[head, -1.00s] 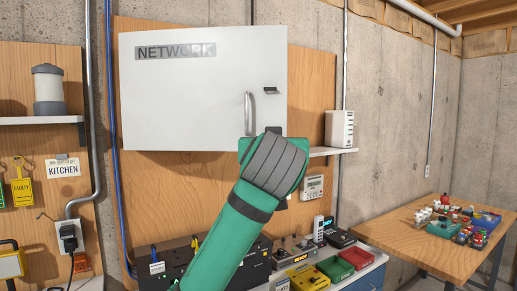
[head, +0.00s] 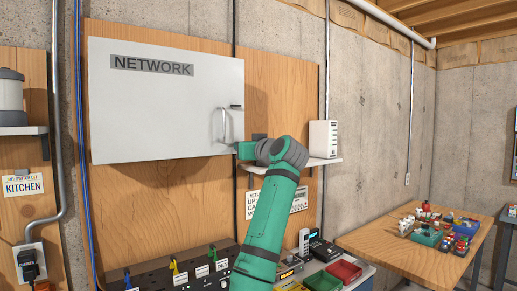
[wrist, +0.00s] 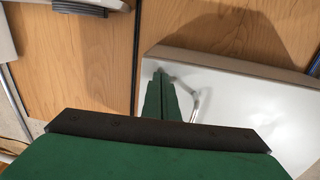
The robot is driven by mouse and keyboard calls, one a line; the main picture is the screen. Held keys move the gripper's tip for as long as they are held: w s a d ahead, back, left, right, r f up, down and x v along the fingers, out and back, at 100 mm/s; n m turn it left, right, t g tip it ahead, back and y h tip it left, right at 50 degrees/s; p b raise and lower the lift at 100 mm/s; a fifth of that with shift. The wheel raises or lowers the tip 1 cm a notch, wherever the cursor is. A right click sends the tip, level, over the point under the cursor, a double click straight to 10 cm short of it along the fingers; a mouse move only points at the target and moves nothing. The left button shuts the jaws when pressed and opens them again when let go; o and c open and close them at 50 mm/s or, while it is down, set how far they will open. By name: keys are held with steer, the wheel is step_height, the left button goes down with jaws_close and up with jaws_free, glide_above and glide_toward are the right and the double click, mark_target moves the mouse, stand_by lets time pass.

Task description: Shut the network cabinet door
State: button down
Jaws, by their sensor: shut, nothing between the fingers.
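The network cabinet door (head: 150,105) is a pale grey panel labelled NETWORK, on a wooden board. It lies nearly parallel to the board; I cannot tell whether a gap is left at its right edge. Its bar handle (head: 224,126) and a small dark latch (head: 236,106) are near that edge. My gripper (head: 238,149) is shut and empty at the door's lower right corner, just below and right of the handle. In the wrist view my fingers (wrist: 160,90) are together over the door face (wrist: 240,105), beside the handle (wrist: 193,104). Contact is unclear.
A shelf (head: 290,164) with a white box (head: 322,139) is right of my gripper. Below are a black bench unit (head: 165,270) and a red bin (head: 344,270). A wooden table (head: 400,245) with small parts stands at the right. A blue cable runs down the left.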

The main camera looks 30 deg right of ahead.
steer(key=shift+w+a+r, duration=0.15)
steer(key=shift+w+r, duration=0.05)
steer(key=shift+w, duration=0.15)
steer(key=shift+w+r, duration=0.1)
steer(key=shift+w, duration=0.1)
steer(key=shift+s, duration=0.15)
steer(key=s+d, duration=0.2)
steer(key=s, duration=1.2)
steer(key=shift+s+d+f, duration=0.3)
